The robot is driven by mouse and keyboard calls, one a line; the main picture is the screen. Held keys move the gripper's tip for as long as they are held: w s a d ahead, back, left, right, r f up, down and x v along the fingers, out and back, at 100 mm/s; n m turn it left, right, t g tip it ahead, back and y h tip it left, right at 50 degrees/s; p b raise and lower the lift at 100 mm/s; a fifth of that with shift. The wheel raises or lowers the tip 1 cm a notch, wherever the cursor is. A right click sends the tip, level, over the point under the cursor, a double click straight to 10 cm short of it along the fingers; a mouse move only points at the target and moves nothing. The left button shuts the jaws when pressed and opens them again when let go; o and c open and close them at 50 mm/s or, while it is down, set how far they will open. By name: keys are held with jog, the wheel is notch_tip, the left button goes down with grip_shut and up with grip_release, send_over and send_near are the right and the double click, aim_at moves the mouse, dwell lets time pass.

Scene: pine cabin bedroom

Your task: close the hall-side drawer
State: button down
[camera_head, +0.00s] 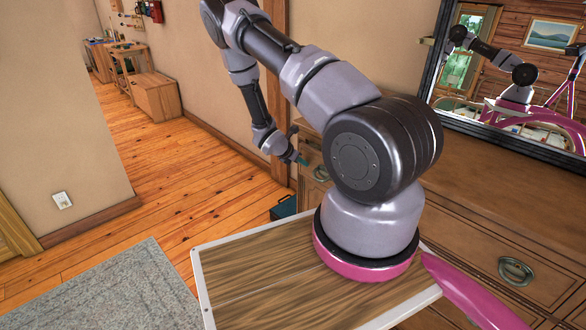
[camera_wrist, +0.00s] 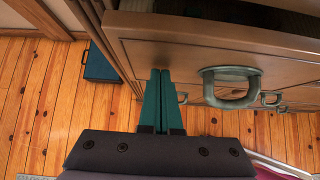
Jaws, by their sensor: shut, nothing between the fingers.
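The wooden dresser (camera_head: 455,215) stands along the wall at right, with ring pulls on its drawers. In the wrist view a drawer front (camera_wrist: 165,42) with a green-grey ring pull (camera_wrist: 232,88) stands out from the dresser, with a dark gap behind its top edge. This drawer is at the dresser's far, hall-side end; in the head view my arm hides much of it. My gripper (camera_head: 304,162) is shut and empty at that end. Its teal fingertips (camera_wrist: 160,70) are at the drawer front, left of the pull; I cannot tell if they touch.
A dark teal box (camera_head: 284,208) sits on the plank floor beside the dresser's far end; the wrist view shows it too (camera_wrist: 101,65). A mirror (camera_head: 510,75) stands above the dresser. A grey rug (camera_head: 110,290) lies at lower left. Open floor (camera_head: 185,165) leads to a workbench area.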

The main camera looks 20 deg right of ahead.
aim_at(308, 155)
jog(key=d, duration=0.2)
jog(key=w+d, duration=0.1)
jog(key=d, duration=0.1)
jog(key=shift+w, duration=0.1)
jog(key=shift+d, duration=0.1)
jog(key=shift+d+r, duration=0.1)
jog(key=shift+d, duration=0.05)
